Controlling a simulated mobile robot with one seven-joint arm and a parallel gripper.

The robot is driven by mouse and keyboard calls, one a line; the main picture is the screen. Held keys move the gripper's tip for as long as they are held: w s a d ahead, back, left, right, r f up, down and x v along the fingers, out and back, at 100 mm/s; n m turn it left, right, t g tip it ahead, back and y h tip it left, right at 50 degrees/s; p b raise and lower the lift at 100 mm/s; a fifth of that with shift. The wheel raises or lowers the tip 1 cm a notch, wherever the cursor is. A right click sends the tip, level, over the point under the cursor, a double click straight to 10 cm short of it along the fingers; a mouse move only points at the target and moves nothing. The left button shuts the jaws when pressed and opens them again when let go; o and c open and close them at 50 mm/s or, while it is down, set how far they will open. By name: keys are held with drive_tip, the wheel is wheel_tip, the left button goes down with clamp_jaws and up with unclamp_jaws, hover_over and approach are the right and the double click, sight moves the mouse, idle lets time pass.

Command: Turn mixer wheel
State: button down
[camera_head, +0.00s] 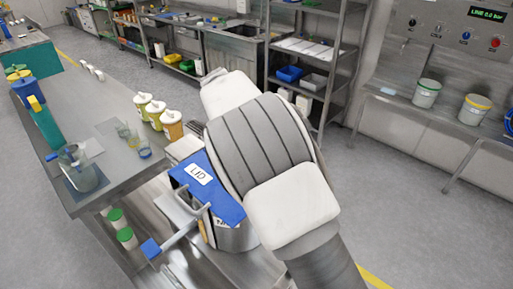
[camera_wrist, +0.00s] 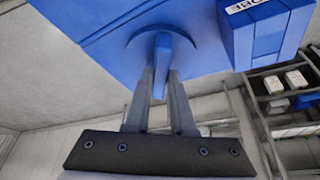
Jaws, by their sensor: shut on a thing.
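My gripper (camera_wrist: 160,75) shows in the wrist view with its two grey fingers closed on a narrow blue knob (camera_wrist: 161,62). The knob stands in front of a large blue body (camera_wrist: 105,20) with a curved edge around it. I cannot tell whether this is the mixer wheel, as most of it runs out of view. In the head view my arm hides my gripper and the knob. The machine's blue lid (camera_head: 222,196), labelled LID, is at the lower left of my arm. No whole wheel shows.
A blue box (camera_wrist: 268,35) with a partly cut label is right of my fingers. A bar with a blue end block (camera_head: 150,249) sticks out below the lid. The left bench (camera_head: 92,199) holds several yellow-marked cups and beakers. Shelves stand behind. Grey floor (camera_head: 400,200) is free at right.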

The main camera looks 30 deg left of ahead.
drive_tip(key=shift+m, duration=0.3)
idle(0.4)
drive_tip(key=c, duration=0.8)
unclamp_jaws()
drive_tip(key=shift+o, duration=0.2)
drive_tip(key=shift+r, duration=0.1)
drive_tip(key=p+v, duration=0.1)
drive_tip(key=v, duration=1.6)
drive_tip(key=shift+a+p, duration=0.3)
drive_tip(key=shift+p, duration=0.05)
